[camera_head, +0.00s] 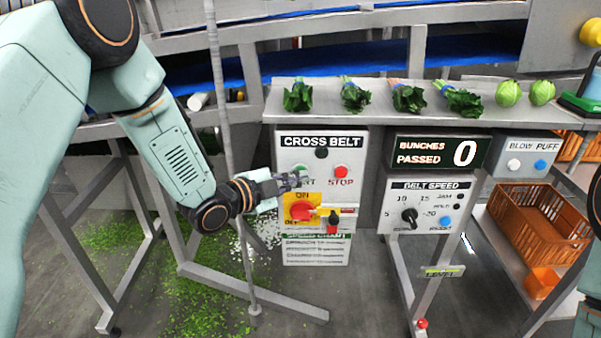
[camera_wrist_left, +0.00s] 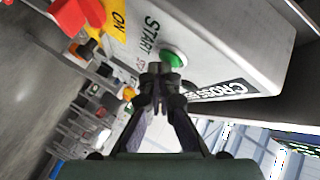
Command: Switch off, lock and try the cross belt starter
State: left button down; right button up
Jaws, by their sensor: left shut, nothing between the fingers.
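The grey cross belt starter box (camera_head: 350,150) stands at the centre of the head view, with a green START button (camera_wrist_left: 175,58), a red STOP button (camera_head: 341,172) and a dark round lamp (camera_head: 321,153). Its red switch handle (camera_head: 303,211) sits on a yellow ON/OFF plate (camera_head: 290,200); I cannot tell its exact setting. A small red-and-black item (camera_head: 333,224), perhaps a padlock, is right of the handle. My left gripper (camera_head: 300,180) is shut and empty, its tips at the START button, also in the wrist view (camera_wrist_left: 158,70); contact is unclear. My right gripper is out of view.
A speed chart (camera_head: 315,250) is below the starter. Right of it are the bunch counter (camera_head: 437,153) reading 0 and the belt speed panel (camera_head: 430,205). Greens (camera_head: 408,97) lie on the shelf above. A thin post (camera_head: 222,100) stands near my left arm. Orange crates (camera_head: 540,225) are at right.

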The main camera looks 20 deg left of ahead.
pick_arm(q)
jog(key=shift+w+a, duration=0.1)
jog(key=shift+w, duration=0.1)
dwell(0.4)
jog(key=shift+s, duration=0.15)
jog(key=shift+s+d, duration=0.3)
jog(key=shift+s, duration=0.4)
jog(key=shift+s, duration=0.1)
jog(key=shift+s+d+p, duration=0.2)
jog(key=shift+s+d, duration=0.05)
jog(key=shift+s, duration=0.5)
jog(key=shift+s+d+p, duration=0.15)
jog(key=shift+s+d, duration=0.05)
jog(key=shift+s, duration=0.6)
jog(key=shift+s+d+p, duration=0.2)
jog(key=shift+s+d, duration=0.05)
jog(key=shift+s, duration=0.5)
